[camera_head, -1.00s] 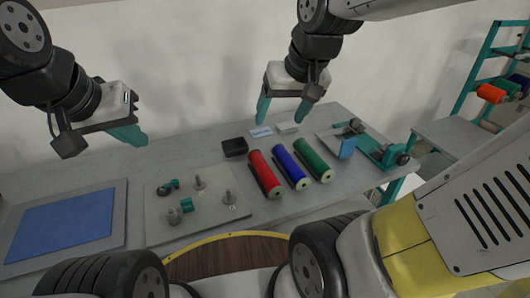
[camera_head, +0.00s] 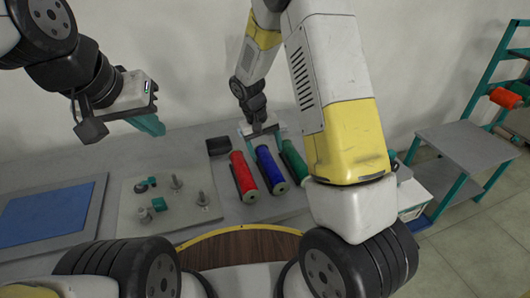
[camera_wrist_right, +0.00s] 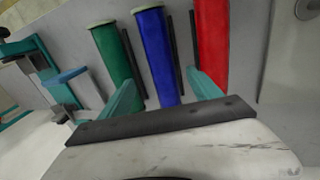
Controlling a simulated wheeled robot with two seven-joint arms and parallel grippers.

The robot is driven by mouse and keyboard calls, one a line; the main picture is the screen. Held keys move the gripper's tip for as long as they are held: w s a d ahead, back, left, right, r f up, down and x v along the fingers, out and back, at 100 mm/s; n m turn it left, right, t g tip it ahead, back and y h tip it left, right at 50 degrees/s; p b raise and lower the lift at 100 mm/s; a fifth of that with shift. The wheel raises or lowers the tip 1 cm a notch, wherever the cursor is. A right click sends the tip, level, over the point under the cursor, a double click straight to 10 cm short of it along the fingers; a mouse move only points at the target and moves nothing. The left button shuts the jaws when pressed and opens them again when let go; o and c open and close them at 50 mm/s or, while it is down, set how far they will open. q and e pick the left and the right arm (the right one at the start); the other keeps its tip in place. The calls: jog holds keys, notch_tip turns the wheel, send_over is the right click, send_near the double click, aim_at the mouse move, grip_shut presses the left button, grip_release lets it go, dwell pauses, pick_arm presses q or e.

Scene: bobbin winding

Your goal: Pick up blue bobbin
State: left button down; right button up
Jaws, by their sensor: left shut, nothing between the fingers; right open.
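The blue bobbin (camera_head: 270,170) lies on the table between the red bobbin (camera_head: 243,176) and the green bobbin (camera_head: 294,161). My right gripper (camera_head: 262,138) is open over the far end of the bobbins. In the right wrist view, the blue bobbin (camera_wrist_right: 156,55) runs between the two teal fingers of my right gripper (camera_wrist_right: 163,95), with the green bobbin (camera_wrist_right: 113,52) to the left and the red bobbin (camera_wrist_right: 212,40) to the right. I cannot tell whether the fingers touch it. My left gripper (camera_head: 150,124) is shut and empty, above the table at the left.
A plate with pegs and teal parts (camera_head: 168,212) lies left of the bobbins. A blue mat (camera_head: 45,213) is further left. A black box (camera_head: 218,146) stands behind the red bobbin. Dark strips lie beside the bobbins. A shelf rack (camera_head: 490,100) stands at the far right.

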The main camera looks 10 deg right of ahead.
aim_at(269, 164)
jog(key=x, duration=0.8)
jog(key=shift+s+a, duration=0.15)
grip_shut()
